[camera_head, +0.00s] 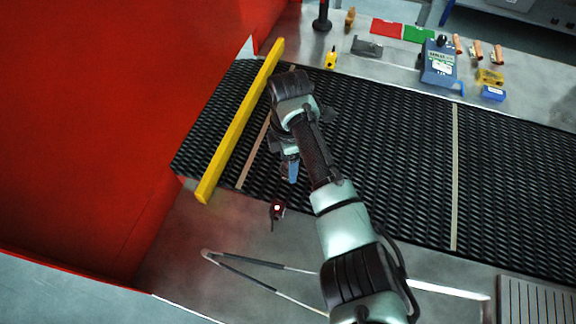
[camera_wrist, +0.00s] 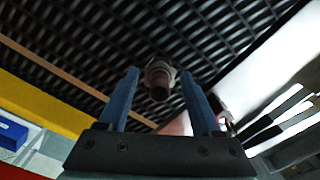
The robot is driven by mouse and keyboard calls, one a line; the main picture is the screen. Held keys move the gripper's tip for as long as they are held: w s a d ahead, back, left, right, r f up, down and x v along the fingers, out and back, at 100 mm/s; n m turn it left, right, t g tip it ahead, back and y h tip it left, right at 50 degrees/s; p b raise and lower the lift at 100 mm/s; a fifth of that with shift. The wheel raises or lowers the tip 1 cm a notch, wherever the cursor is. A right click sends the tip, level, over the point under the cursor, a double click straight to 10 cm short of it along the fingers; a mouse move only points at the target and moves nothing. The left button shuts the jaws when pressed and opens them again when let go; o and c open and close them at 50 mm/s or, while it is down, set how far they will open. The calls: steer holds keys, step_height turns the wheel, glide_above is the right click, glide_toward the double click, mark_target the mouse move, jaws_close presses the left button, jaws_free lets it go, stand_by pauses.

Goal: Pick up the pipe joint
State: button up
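The pipe joint (camera_wrist: 159,78) shows in the wrist view as a small grey-brown round piece with a dark end, in front of the black mesh belt. My gripper (camera_wrist: 159,73) has two blue fingers spread apart, one on each side of the joint in the picture. Gaps show between the joint and both fingers; I cannot tell how deep it sits between them. In the head view my gripper (camera_head: 291,170) is over the belt's left part, near its front edge. I cannot make out the joint there; my arm seems to hide it.
The black mesh belt (camera_head: 385,160) runs across, with a yellow bar (camera_head: 240,122) at its left end and a red housing (camera_head: 110,100) beyond. A small dark device with a red light (camera_head: 277,210) is near the front edge. A blue-grey box (camera_head: 439,62) stands on the back ledge.

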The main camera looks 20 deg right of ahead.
jaws_close()
steer(key=shift+r, duration=0.15)
